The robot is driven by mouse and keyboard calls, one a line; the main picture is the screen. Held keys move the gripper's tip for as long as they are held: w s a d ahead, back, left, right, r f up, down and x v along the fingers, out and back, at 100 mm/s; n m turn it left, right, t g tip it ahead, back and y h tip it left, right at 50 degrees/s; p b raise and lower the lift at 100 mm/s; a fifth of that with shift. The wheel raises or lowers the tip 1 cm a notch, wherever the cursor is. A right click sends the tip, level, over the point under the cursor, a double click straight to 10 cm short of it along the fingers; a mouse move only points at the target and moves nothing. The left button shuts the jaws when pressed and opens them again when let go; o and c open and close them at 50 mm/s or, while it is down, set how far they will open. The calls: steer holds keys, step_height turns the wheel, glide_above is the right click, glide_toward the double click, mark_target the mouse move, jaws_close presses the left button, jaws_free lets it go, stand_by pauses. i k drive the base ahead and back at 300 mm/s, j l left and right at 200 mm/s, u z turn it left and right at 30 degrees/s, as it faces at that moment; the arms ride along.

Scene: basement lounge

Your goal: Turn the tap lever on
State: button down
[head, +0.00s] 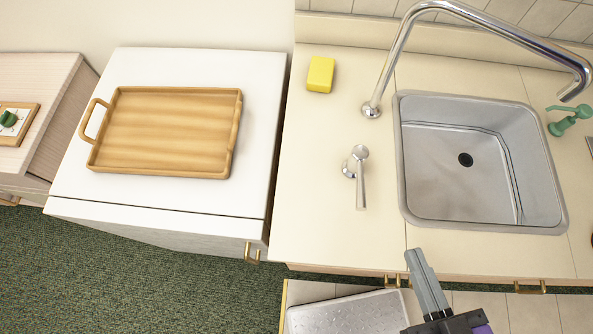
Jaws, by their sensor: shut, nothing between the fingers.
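The tap lever (360,178) is a small chrome handle on a round base, on the cream counter left of the sink. Its handle points toward the counter's front edge. The chrome tap spout (480,24) rises from a base behind the lever and arches right over the sink (467,160). No water shows from it, and its outlet is over the sink's back right corner. My gripper (415,253) is at the counter's front edge, below and right of the lever. Its grey fingers are together and empty, apart from the lever.
A yellow sponge (320,74) lies at the counter's back left. A wooden tray (165,132) sits on a white cabinet at left. An open drawer (300,296) juts out below the counter. The counter around the lever is clear.

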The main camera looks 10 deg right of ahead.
mark_target(360, 153)
steer(key=u, duration=0.1)
steer(key=k+l+z, duration=0.15)
steer(key=l, duration=0.25)
steer(key=l+z, duration=0.15)
steer(key=l, duration=0.3)
steer(key=k+l+z, duration=0.15)
steer(key=l, duration=0.3)
